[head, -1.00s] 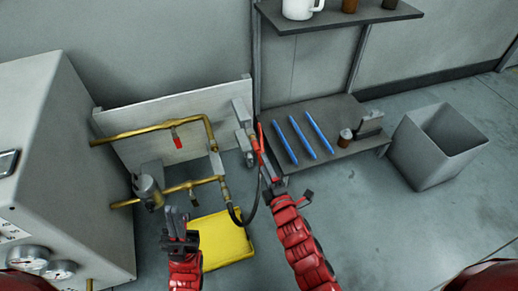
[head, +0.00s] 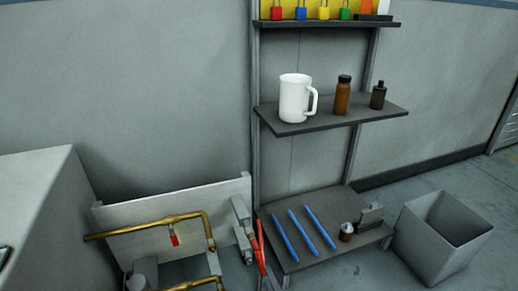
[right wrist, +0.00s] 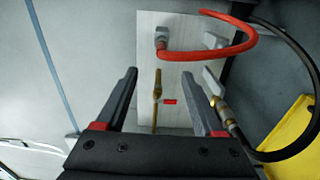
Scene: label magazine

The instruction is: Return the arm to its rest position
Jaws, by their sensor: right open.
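My right gripper (right wrist: 158,88) is open in the right wrist view, its two dark fingers spread with nothing held between them. Beyond the fingers is a white board with a brass pipe (right wrist: 157,88) and a small red tag or handle. The red hose also curves across the top of the right wrist view (right wrist: 245,35). My left gripper is not in view.
A rack holds a white mug (head: 294,98) and brown bottles on its middle shelf (head: 330,119), coloured padlocks above. Blue sticks (head: 297,235) lie on its low shelf. A grey bin (head: 437,240) stands at right. Brass pipework (head: 150,229) is at left.

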